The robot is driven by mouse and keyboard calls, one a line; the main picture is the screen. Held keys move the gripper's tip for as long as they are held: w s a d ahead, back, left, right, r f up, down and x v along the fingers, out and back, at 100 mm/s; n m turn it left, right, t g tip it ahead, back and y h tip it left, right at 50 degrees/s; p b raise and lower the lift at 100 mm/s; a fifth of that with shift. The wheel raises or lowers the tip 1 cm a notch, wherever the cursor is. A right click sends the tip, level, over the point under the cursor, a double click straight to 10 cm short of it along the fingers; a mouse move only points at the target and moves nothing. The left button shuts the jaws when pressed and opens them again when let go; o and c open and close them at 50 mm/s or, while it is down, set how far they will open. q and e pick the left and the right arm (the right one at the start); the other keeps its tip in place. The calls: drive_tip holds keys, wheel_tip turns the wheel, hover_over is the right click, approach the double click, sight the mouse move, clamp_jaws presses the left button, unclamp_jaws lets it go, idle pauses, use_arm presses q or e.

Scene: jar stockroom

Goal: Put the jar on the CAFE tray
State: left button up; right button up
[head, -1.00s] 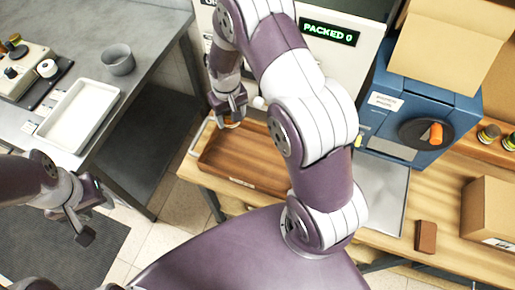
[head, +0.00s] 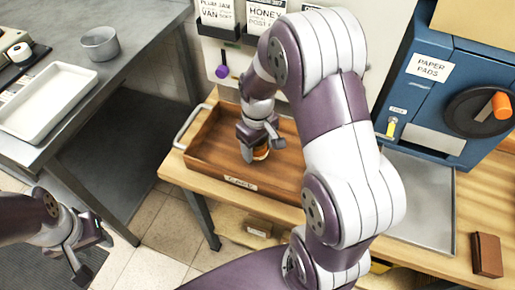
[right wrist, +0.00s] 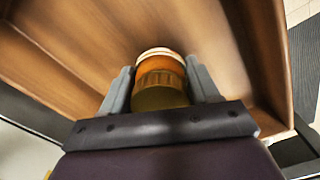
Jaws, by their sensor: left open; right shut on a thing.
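The jar (head: 261,154) is small, with amber-orange contents and a paler rim. My right gripper (head: 258,147) is shut on it, inside the outline of the brown wooden tray (head: 215,143). In the right wrist view the jar (right wrist: 160,78) sits between the two grey fingers, with the tray's wooden floor and walls around it. I cannot tell whether the jar touches the tray floor. The tray has a metal handle and a small front label, hard to read. My left gripper (head: 90,254) is open and empty at the lower left, away from the tray.
A grey table at the left holds a white tray (head: 48,103) and a grey bowl (head: 100,43). A blue machine (head: 425,95) with a dark dial stands right of the wooden tray. A metal plate (head: 425,200) and a brown block (head: 486,255) lie on the wooden bench.

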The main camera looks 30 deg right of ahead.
drive_tip(key=shift+w+f, duration=0.1)
drive_tip(key=shift+f, duration=0.05)
drive_tip(key=shift+f, duration=0.1)
drive_tip(key=shift+f, duration=0.15)
drive_tip(key=o, duration=1.3)
